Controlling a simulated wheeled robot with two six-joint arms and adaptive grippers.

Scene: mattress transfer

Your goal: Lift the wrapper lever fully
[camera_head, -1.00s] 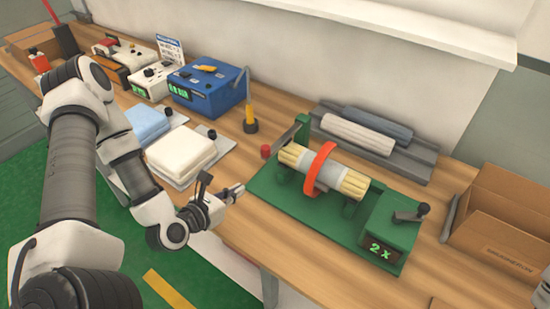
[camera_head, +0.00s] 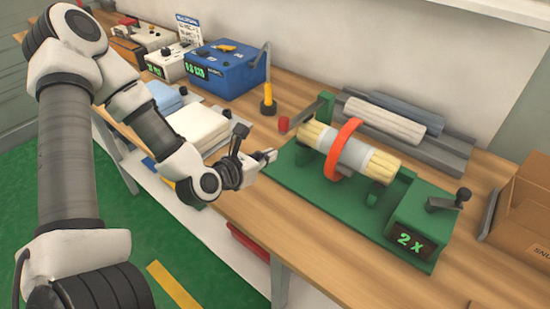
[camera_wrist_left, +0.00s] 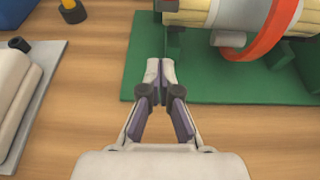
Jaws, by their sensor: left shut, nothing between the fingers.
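The green wrapper machine (camera_head: 330,208) stands on the bench, holding a cream roll (camera_head: 384,165) with a white band and an orange ring (camera_head: 340,150) around it. A lever with a red knob (camera_head: 283,124) sits at its left end, low and slanting outward. A crank with a black knob (camera_head: 463,196) is on its right end, above a display reading "2 X". My left gripper (camera_head: 270,156) is shut and empty, just in front of the machine's left end and apart from the red knob. In the left wrist view the shut fingertips (camera_wrist_left: 160,66) point at the green base's edge (camera_wrist_left: 210,88).
Folded white cloths (camera_head: 198,124) lie left of my gripper. A yellow-and-black post (camera_head: 268,98) stands behind it. A blue device (camera_head: 226,68) is further back. Grey rails with rolls (camera_head: 400,115) lie behind the machine, and a cardboard box (camera_head: 520,220) is at right.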

